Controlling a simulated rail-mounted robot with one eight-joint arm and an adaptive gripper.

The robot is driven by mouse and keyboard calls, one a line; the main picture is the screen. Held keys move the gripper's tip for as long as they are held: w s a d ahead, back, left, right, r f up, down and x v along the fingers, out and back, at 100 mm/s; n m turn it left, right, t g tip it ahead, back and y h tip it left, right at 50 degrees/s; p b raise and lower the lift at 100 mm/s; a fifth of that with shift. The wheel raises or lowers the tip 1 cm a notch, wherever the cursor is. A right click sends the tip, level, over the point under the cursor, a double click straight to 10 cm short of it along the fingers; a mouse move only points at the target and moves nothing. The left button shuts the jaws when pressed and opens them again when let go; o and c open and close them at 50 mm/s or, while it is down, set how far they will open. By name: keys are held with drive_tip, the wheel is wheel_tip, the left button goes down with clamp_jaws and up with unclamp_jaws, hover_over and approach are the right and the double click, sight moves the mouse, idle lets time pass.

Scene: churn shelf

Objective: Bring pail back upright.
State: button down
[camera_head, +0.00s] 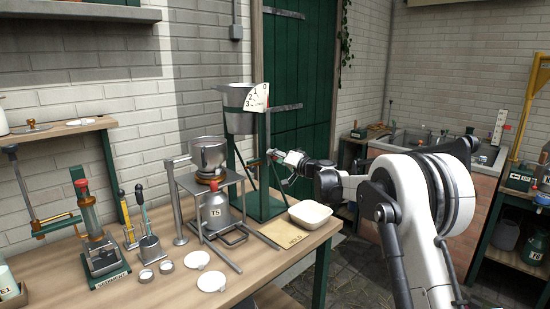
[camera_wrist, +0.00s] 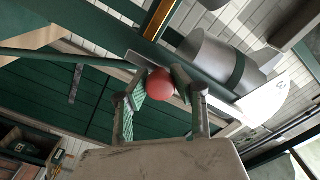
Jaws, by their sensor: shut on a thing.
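The grey metal pail (camera_head: 238,122) hangs in a green stand (camera_head: 270,203) on the wooden bench. Its rim looks close to level, and any small tilt is hard to tell. A white quarter dial (camera_head: 257,98) with numbers sits at its right side. In the wrist view the pail (camera_wrist: 215,62) shows behind a flat metal bar, with the dial (camera_wrist: 272,105) beside it. My gripper (camera_head: 273,155) is right of the stand, below the pail. In the wrist view my gripper (camera_wrist: 158,88) is shut on a red ball knob (camera_wrist: 161,83), between its two fingers.
A metal pot (camera_head: 209,156) on a frame and a grey jug (camera_head: 215,212) stand left of the stand. A white bowl (camera_head: 310,214) and a tan card (camera_head: 286,233) lie at the bench's right edge. A green door (camera_head: 290,70) is behind.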

drive_tip(key=c, duration=1.4)
unclamp_jaws()
drive_tip(key=shift+s+a, duration=0.1)
drive_tip(key=shift+o, duration=0.2)
drive_tip(key=v, duration=1.2)
